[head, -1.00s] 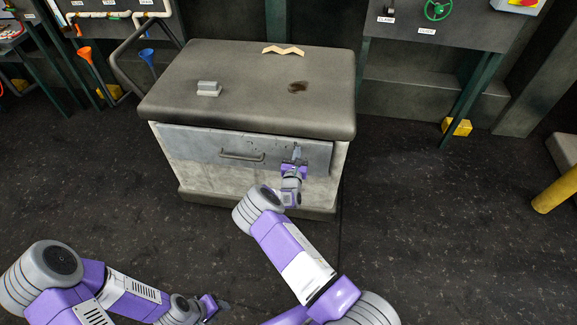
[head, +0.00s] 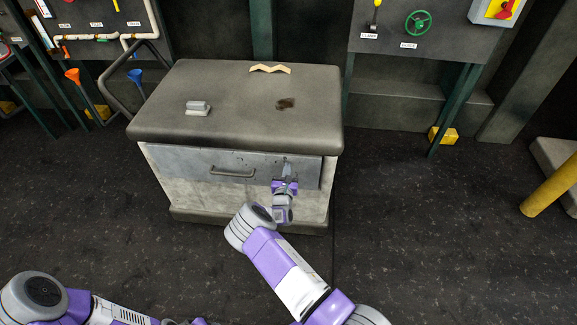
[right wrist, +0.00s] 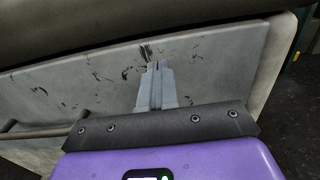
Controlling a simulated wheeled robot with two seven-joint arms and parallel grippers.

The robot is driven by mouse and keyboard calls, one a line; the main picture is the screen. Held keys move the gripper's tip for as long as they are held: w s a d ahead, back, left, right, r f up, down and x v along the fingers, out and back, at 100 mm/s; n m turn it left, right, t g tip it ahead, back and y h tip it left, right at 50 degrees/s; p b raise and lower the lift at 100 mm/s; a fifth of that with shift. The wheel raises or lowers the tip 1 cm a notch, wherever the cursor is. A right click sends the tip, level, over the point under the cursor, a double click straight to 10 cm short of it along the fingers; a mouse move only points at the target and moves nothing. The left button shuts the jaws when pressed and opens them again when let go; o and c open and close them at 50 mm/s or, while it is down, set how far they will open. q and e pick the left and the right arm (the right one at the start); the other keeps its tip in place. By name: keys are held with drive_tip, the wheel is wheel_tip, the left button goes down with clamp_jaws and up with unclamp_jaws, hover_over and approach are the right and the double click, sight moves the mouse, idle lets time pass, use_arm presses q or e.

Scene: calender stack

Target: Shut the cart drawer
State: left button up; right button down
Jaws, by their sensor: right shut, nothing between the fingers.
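The cart (head: 318,95) is a grey box with a dark, thick lid. Its drawer (head: 200,165) has a scuffed grey front with a bar handle (head: 232,172) and seems to stand slightly proud of the body; the drawer's depth is hidden under the lid. My right gripper (head: 287,165) is shut and empty, its fingertips at the front right of the handle. In the right wrist view the fingertips (right wrist: 158,66) point at the drawer front (right wrist: 210,65), touching or very close; I cannot tell which. Only a sliver of my left gripper (head: 200,321) shows at the bottom edge.
A small grey block (head: 198,107) and a zigzag tan piece (head: 270,69) lie on the lid, beside a dark stain. A wall panel with a green wheel (head: 418,23) stands behind right. A yellow post (head: 550,192) is at far right. The floor around the cart is clear.

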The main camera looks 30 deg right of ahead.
drive_tip(key=p+v, duration=0.3)
drive_tip(key=v, duration=0.9)
drive_tip(key=shift+s+a, duration=0.2)
drive_tip(key=shift+a, duration=0.05)
drive_tip(key=shift+f, duration=0.1)
